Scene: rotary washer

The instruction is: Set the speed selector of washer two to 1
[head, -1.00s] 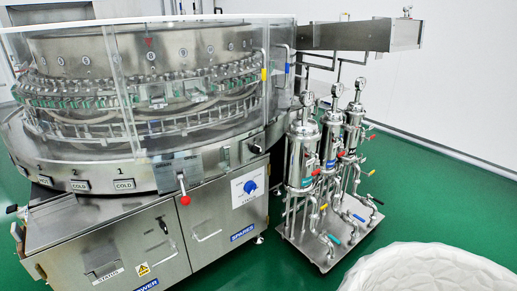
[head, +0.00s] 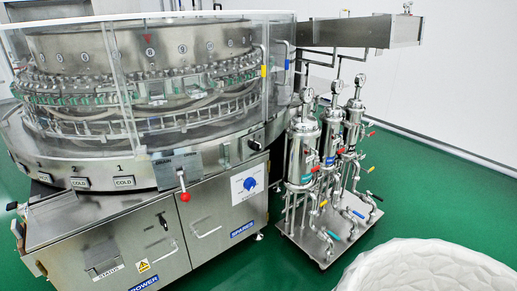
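A rotary washer (head: 95,215) with a steel cabinet and a clear guard fills the left half of the head view. A blue round knob (head: 250,184) sits on a white dial plate (head: 240,193) on the cabinet's right front face. It looks like a speed selector, but its scale marks are too small to read. I cannot tell from the picture which washer number this is. Neither of my grippers shows in the view, and nothing touches the knob.
A red-knobbed lever (head: 185,197) stands out left of the dial. A wheeled filter skid (head: 310,240) with upright steel cylinders and pipes stands close to the cabinet's right.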

